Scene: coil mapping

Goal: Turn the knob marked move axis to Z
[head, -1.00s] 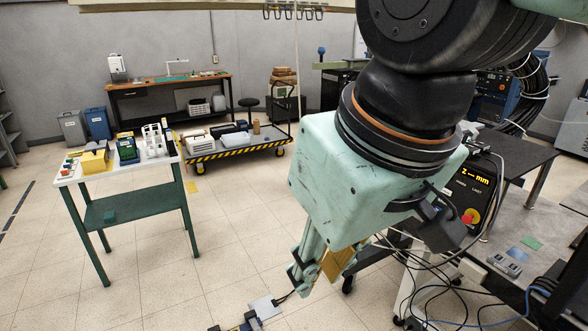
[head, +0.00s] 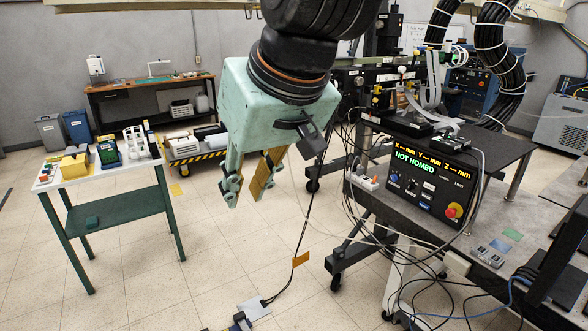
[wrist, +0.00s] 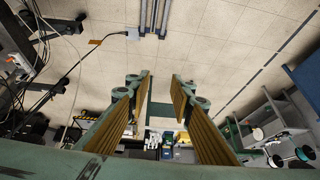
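The black control box (head: 430,185) stands on the grey bench at the right of the head view. Its display reads "X -- mm Y -- mm Z -- mm" and "NOT HOMED". My gripper (head: 243,197) hangs left of the box, over the floor, fingers pointing down. The fingers are apart and empty, as the wrist view (wrist: 160,105) also shows.
Cables hang between my gripper and the box and spread over the grey bench (head: 350,180). A white table with a green frame (head: 92,178) holds several items at left. A black-and-yellow cart (head: 190,160) stands behind. Open floor lies below my gripper.

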